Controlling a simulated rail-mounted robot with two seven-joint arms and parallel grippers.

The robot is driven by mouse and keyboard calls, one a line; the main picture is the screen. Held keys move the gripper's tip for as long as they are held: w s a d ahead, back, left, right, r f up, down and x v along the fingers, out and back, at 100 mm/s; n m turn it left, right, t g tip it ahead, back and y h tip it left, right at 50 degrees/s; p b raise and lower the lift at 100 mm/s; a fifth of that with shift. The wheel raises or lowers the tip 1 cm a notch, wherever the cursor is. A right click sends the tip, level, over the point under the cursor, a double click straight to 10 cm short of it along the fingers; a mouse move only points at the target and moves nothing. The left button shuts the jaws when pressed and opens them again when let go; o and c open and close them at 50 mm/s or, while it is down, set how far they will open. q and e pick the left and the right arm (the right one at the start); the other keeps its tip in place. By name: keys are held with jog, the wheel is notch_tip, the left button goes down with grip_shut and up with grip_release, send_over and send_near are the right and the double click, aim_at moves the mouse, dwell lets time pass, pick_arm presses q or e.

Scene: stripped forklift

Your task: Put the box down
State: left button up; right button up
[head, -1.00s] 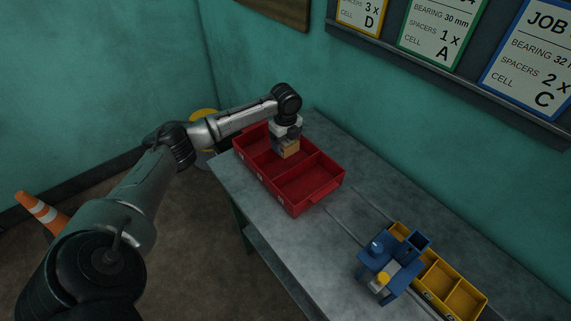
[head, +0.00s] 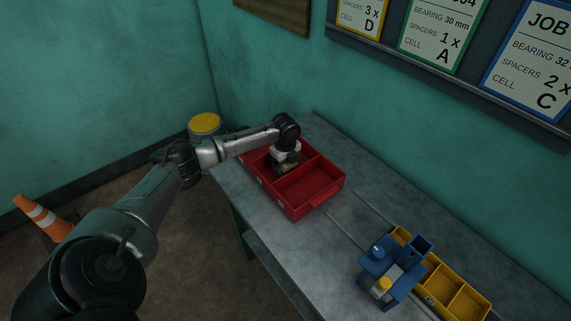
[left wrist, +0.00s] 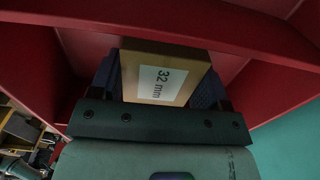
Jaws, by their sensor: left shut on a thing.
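My left gripper (head: 285,165) is lowered into the red tray (head: 318,207), in its middle part beside a divider. It is shut on a small cardboard box (left wrist: 164,73), which shows between the fingers in the left wrist view with a white label reading 32 mm. In the head view the box is mostly hidden by the gripper. I cannot tell whether the box touches the tray floor. My right gripper is not in view.
The red tray stands on a grey workbench (head: 345,235). A blue fixture (head: 390,268) and a yellow divided bin (head: 460,300) stand at the front right. Job cards (head: 440,25) hang on the wall.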

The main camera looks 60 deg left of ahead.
pick_arm(q)
jog(key=shift+f, duration=0.15)
jog(key=o, duration=1)
notch_tip(320, 180, up, 12)
jog(key=p, duration=0.1)
